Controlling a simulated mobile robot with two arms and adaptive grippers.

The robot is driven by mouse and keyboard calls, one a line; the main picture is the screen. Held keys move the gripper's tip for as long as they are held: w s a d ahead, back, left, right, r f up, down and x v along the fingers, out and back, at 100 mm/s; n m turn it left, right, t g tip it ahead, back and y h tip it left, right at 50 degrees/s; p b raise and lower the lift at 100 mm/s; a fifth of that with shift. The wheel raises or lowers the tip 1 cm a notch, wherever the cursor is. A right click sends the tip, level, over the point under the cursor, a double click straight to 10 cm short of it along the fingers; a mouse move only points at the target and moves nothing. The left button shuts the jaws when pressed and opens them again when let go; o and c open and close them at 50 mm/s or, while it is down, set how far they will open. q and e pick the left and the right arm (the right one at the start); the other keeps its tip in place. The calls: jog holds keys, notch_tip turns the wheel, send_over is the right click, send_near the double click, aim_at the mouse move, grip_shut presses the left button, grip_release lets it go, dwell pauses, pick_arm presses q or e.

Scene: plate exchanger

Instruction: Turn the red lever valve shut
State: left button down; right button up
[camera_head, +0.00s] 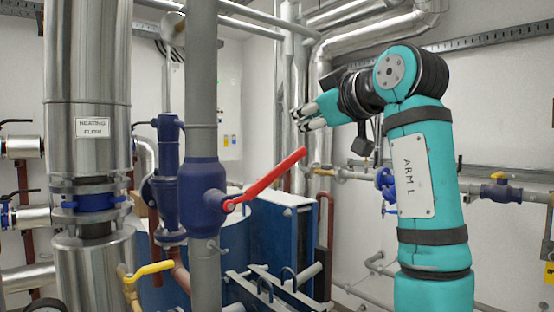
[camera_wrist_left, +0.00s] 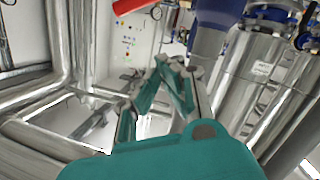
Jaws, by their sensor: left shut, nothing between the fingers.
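The red lever (camera_head: 268,178) sits on a dark blue valve body (camera_head: 200,187) on a vertical grey pipe. It slants up and to the right, at an angle to the pipe. My left gripper (camera_head: 298,127) is shut and empty, a little above the lever's free end in the head view, with no contact visible. The left wrist view shows its fingers (camera_wrist_left: 177,66) closed together. The red lever (camera_wrist_left: 132,8) is cut off at that view's top edge, with the blue valve body (camera_wrist_left: 217,10) to its right. My right gripper is in neither view.
A large metal pipe labelled "heating flow" (camera_head: 88,60) stands left of the valve. A yellow lever (camera_head: 150,269) is low beside the grey pipe. A blue plate exchanger (camera_head: 268,245) stands behind and below the red lever. Shiny pipes (camera_head: 375,35) run at upper right.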

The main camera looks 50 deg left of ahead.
pick_arm(q)
jog(key=s+f+n+g, duration=0.1)
jog(key=p, duration=0.3)
send_over(269, 177)
notch_tip(269, 177, down, 2)
jog(key=f, duration=0.1)
jog(key=w+f, duration=0.1)
jog(key=d+f, duration=0.1)
jog(key=f, duration=0.1)
jog(key=shift+w+p, duration=0.3)
jog(key=shift+w, duration=0.05)
jog(key=shift+w+f+m+g+p, duration=0.25)
jog(key=shift+m+g+p, duration=0.05)
jog(key=shift+f, duration=0.1)
